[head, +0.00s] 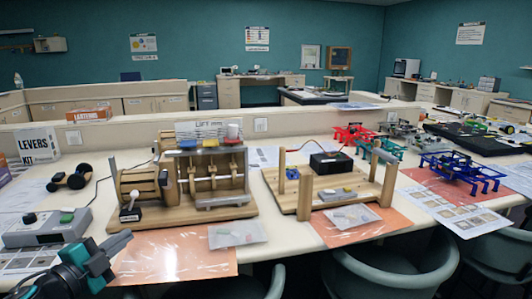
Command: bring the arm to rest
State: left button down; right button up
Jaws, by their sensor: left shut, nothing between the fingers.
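My left gripper (120,241) shows at the lower left, dark grey, on my teal and black arm. Its fingers are shut with nothing between them. It is over the table's front edge, near the left end of an orange sheet (185,258) and to the right of a grey control box (45,228). I cannot tell whether it touches the table (90,170). My right gripper is not in view.
A wooden lift model (240,205) stands right of the gripper, with a second wooden frame (335,205) beyond it. Red (352,133) and blue (465,170) frames stand farther right. Chairs (395,265) sit against the front edge. A low partition (110,135) runs behind.

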pick_arm(q)
jog(key=s+d+f+n+y, duration=0.1)
jog(key=s+f+n+y, duration=0.1)
jog(key=s+d+f+n+g+y, duration=0.1)
jog(key=s+f+n+y, duration=0.1)
jog(key=f+n, duration=0.1)
jog(key=s+d+f+n+g+y, duration=0.1)
jog(key=s+f+n, duration=0.1)
jog(key=f+n, duration=0.1)
jog(key=shift+s+d+y, duration=0.2)
jog(key=shift+d+y, duration=0.2)
jog(key=s+d+f+n+g, duration=0.2)
jog(key=s+d+f+g, duration=0.15)
jog(key=s, duration=0.45)
jog(key=s+d+f+n+g, duration=0.2)
jog(key=s+d+n+g, duration=0.15)
jog(key=s, duration=0.35)
jog(key=s+d+f+n+g, duration=0.2)
jog(key=s+d+g, duration=0.15)
jog(key=s, duration=0.45)
jog(key=w+d+f+m+t+h, duration=0.1)
jog(key=w+d+f+t+h, duration=0.1)
jog(key=w+f+t, duration=0.4)
jog(key=shift+w+d+f+h, duration=0.25)
jog(key=shift+w+f, duration=0.35)
jog(key=shift+f, duration=1.15)
jog(key=shift+a, duration=0.1)
